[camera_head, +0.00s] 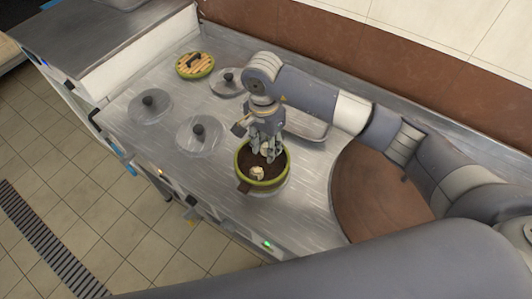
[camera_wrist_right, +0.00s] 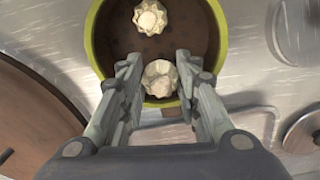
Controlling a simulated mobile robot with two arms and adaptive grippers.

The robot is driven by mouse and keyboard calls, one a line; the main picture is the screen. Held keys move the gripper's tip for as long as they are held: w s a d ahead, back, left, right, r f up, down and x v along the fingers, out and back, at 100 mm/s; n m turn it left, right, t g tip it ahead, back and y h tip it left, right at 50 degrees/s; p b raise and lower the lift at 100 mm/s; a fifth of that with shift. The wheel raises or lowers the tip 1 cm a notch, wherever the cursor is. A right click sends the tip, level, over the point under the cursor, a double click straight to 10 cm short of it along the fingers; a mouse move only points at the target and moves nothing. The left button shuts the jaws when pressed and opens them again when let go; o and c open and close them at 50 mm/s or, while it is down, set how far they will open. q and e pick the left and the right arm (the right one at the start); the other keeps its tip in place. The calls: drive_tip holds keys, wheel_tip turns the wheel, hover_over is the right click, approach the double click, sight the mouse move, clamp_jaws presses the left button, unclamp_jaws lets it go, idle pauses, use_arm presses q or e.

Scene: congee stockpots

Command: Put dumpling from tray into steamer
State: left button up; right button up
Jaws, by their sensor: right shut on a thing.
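The steamer (camera_head: 242,176) is a round pot with a yellow-green rim and a dark inside; its rim also shows in the right wrist view (camera_wrist_right: 97,40). One pale pleated dumpling (camera_wrist_right: 150,17) lies inside it, also seen in the head view (camera_head: 257,173). My right gripper (camera_head: 268,155) points down over the steamer. In the wrist view its fingers (camera_wrist_right: 160,85) are shut on a second dumpling (camera_wrist_right: 160,78), over the near part of the steamer's opening. Whether this dumpling touches the bottom is unclear. A grey metal tray (camera_head: 312,131) lies behind the gripper, partly hidden. My left gripper is out of view.
Metal lids with black knobs (camera_head: 150,106) (camera_head: 199,138) (camera_head: 228,82) sit on the steel counter left of and behind the steamer. A slatted lid with a green rim (camera_head: 195,65) lies at the back. A large brown round surface (camera_head: 375,185) is to the right.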

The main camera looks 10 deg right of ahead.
sight(265, 145)
drive_tip(key=shift+f, duration=2)
drive_tip(key=shift+f, duration=0.15)
drive_tip(key=o, duration=0.6)
drive_tip(key=shift+r, duration=0.2)
drive_tip(key=r, duration=0.5)
drive_tip(key=r+b, duration=0.1)
drive_tip(key=r, duration=0.4)
drive_tip(key=shift+w+a+r, duration=0.15)
drive_tip(key=shift+w+r, duration=0.05)
drive_tip(key=shift+r+b, duration=0.3)
drive_tip(key=shift+r, duration=0.5)
